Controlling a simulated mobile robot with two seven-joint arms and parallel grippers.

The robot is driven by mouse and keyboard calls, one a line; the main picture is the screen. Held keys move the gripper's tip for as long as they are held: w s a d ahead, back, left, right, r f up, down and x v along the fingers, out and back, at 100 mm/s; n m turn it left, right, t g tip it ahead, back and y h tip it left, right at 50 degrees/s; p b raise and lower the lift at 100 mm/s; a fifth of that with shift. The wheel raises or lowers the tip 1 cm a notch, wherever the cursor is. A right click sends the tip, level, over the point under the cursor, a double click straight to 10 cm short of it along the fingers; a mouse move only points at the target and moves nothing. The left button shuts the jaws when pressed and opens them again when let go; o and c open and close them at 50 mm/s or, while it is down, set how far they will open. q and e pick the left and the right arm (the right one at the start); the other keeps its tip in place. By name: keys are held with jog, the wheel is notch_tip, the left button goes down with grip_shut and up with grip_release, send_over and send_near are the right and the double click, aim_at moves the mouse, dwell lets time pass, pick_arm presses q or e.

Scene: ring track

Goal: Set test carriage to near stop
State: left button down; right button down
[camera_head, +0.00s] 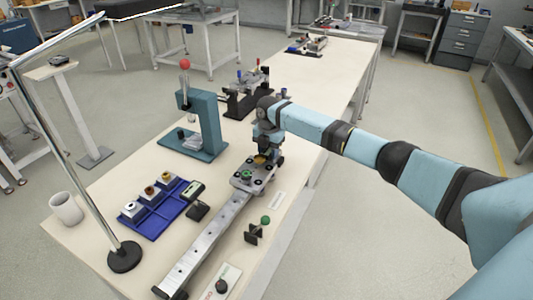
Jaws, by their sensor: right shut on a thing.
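The test carriage (243,183), a grey plate with dark round fittings and a green part, sits on the far part of a long silver rail (208,237). The rail runs toward me, and its dark near end (170,292), where the near stop would be, is at the bottom of the picture. My right gripper (263,159) points down at the far end of the carriage, shut on a part of it with a yellow bit showing. The fingertips and the rail's far end are largely hidden. My left gripper is not in view.
Left of the rail are a small dark display (195,191), a blue tray (142,222) with several small parts, a teal press (210,125), a white cup (66,208) and a lamp base (125,257). A green-knobbed lever (264,221) stands right of the rail.

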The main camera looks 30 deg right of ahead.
jog(key=c, duration=1.1)
grip_release()
jog(key=shift+w+d+r, duration=0.1)
jog(key=shift+d+r, duration=0.1)
jog(key=shift+d, duration=0.1)
jog(key=o, duration=0.4)
jog(key=shift+c, duration=0.2)
jog(key=shift+o, duration=0.3)
jog(key=shift+f, duration=0.15)
jog(key=shift+a, duration=0.1)
jog(key=shift+r, duration=0.45)
notch_tip(320, 180, up, 13)
jog(key=shift+p, duration=0.3)
jog(key=shift+f, duration=0.1)
